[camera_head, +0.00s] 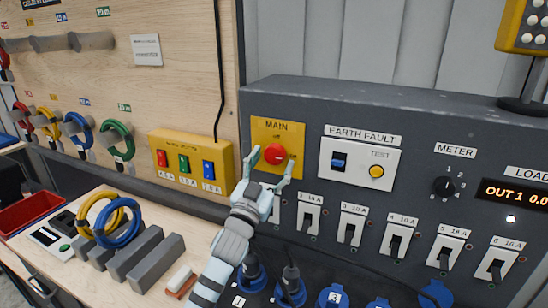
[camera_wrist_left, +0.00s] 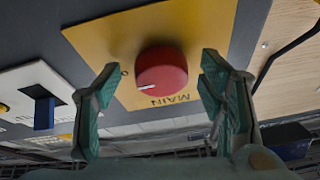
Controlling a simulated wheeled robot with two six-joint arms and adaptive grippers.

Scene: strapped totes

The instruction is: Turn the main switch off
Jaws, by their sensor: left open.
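The main switch is a round red knob (camera_head: 274,154) on a yellow plate (camera_head: 262,131) marked MAIN, on the dark grey panel. In the left wrist view the knob (camera_wrist_left: 162,75) shows upside down with a white pointer line toward the picture's left; a small dark mark is on the plate left of it. My left gripper (camera_head: 271,163) is open in front of the plate. In the left wrist view its fingers (camera_wrist_left: 158,80) stand on either side of the knob, with gaps visible; I cannot tell how deep they reach. My right gripper is not in view.
Right of the plate is the EARTH FAULT unit (camera_head: 360,160) with a blue switch and yellow test button. A row of breakers (camera_head: 352,224) and blue sockets (camera_head: 334,296) lie below. A yellow box (camera_head: 191,156) with coloured switches is to the left. Cable coils (camera_head: 118,225) lie on the bench.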

